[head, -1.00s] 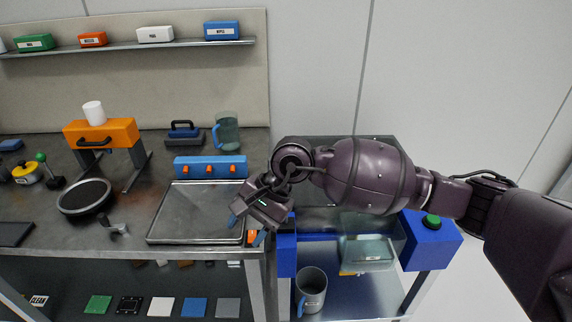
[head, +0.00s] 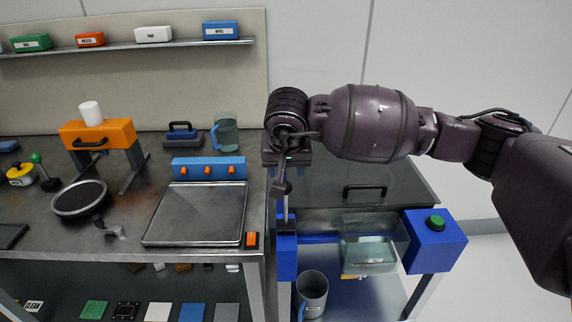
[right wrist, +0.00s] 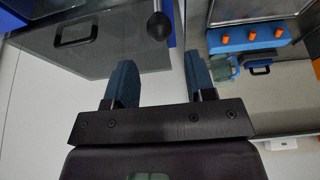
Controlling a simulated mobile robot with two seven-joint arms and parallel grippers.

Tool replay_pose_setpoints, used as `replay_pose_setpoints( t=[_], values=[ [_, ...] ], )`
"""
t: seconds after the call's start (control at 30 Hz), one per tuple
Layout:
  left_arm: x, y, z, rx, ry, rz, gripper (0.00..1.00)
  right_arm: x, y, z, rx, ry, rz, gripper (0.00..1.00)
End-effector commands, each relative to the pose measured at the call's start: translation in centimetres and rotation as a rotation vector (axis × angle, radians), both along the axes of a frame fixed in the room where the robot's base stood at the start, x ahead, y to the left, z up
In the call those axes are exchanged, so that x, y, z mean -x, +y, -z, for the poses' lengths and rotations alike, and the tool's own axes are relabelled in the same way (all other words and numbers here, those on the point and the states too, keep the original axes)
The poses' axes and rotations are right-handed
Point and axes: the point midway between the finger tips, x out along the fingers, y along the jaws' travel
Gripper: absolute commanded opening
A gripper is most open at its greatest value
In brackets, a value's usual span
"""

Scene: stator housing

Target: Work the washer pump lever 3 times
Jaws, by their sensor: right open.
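The washer pump lever (head: 286,208) is a thin upright rod with a dark knob, standing on a blue block at the washer's left side. In the right wrist view, the lever's dark ball knob (right wrist: 158,25) shows beyond the fingertips and roughly between them. My right gripper (head: 287,158) is just behind and above the lever in the head view, its fingers mostly hidden there. In the wrist view my right gripper (right wrist: 161,70) has two blue fingers, wide apart and empty. The washer lid (head: 400,178) is grey with a black handle. My left gripper is not in view.
A blue box with a green button (head: 433,223) is on the washer's right. A clear bin (head: 372,252) hangs at its front, and a mug (head: 312,297) stands below. On the bench to the left are a metal tray (head: 195,215) and a blue switch block (head: 209,168).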

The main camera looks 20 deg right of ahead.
Motion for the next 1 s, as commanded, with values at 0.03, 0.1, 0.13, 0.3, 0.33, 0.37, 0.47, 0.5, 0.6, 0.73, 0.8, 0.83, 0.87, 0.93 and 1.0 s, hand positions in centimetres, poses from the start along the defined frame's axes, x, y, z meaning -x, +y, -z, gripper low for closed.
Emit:
replay_pose_setpoints(
  t=[0.03,0.1,0.13,0.3,0.33,0.37,0.47,0.5,0.6,0.73,0.8,0.83,0.87,0.93,1.0],
  values=[
    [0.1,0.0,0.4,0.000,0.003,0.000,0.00,-0.1,0.0,0.6,-0.001,0.002,0.001,0.50],
    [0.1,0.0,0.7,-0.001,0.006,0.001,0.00,-0.3,-0.1,1.0,-0.001,0.002,0.000,0.50],
    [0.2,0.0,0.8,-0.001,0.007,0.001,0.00,-0.4,-0.1,1.1,-0.001,0.002,0.000,0.50],
    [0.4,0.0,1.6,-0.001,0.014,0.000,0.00,-0.8,-0.2,2.2,-0.001,0.002,0.000,0.50],
    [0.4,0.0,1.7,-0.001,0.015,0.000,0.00,-0.8,-0.2,2.4,-0.001,0.003,0.000,0.50],
    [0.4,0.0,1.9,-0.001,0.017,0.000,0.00,-0.9,-0.2,2.6,-0.001,0.003,0.000,0.50],
    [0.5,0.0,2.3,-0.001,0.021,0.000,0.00,-1.1,-0.3,3.2,-0.001,0.004,0.000,0.50],
    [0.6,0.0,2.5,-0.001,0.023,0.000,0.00,-1.2,-0.4,3.4,-0.001,0.004,0.001,0.50],
    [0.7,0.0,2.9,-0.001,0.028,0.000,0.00,-1.5,-0.4,4.0,-0.001,0.003,0.001,0.50],
    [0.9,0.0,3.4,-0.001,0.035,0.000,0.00,-1.8,-0.5,4.7,-0.001,0.003,0.001,0.50],
    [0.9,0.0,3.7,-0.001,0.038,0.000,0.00,-1.9,-0.6,5.2,-0.001,0.003,0.001,0.50],
    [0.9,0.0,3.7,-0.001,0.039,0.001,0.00,-2.0,-0.6,5.3,-0.001,0.003,0.000,0.50],
    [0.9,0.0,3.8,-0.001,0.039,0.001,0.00,-2.1,-0.6,5.5,-0.001,0.004,0.000,0.50],
    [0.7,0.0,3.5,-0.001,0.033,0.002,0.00,-2.2,-0.6,5.7,-0.001,0.003,0.000,0.50],
    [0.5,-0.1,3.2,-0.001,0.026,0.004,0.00,-2.2,-0.6,5.5,-0.001,0.001,0.000,0.50]
  ],
)
